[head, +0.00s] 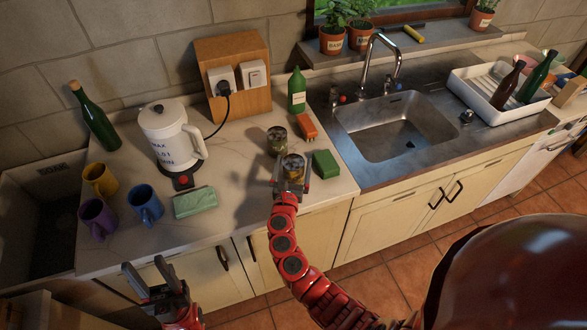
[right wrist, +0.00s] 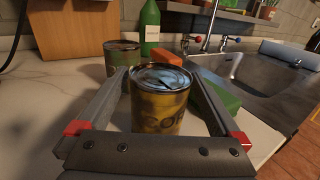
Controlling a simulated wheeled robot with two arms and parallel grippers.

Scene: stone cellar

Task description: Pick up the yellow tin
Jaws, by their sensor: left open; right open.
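The yellow tin (head: 293,164) stands upright on the worktop near its front edge. In the right wrist view the yellow tin (right wrist: 160,108) shows worn, dark-stained sides, part of a printed word and a grey metal lid. My right gripper (head: 292,178) is open, with one finger on each side of the tin. I see a gap between the tin and each finger in the right wrist view. My left gripper (head: 155,278) is open and empty in front of the worktop, low at the left.
A green-brown tin (head: 276,138) stands just behind the yellow one. A green block (head: 325,164) lies close at its right, with an orange-red item (head: 306,125) and a green bottle (head: 297,91) behind. A kettle (head: 168,135), a pale green sponge (head: 195,202) and mugs (head: 146,203) are to the left.

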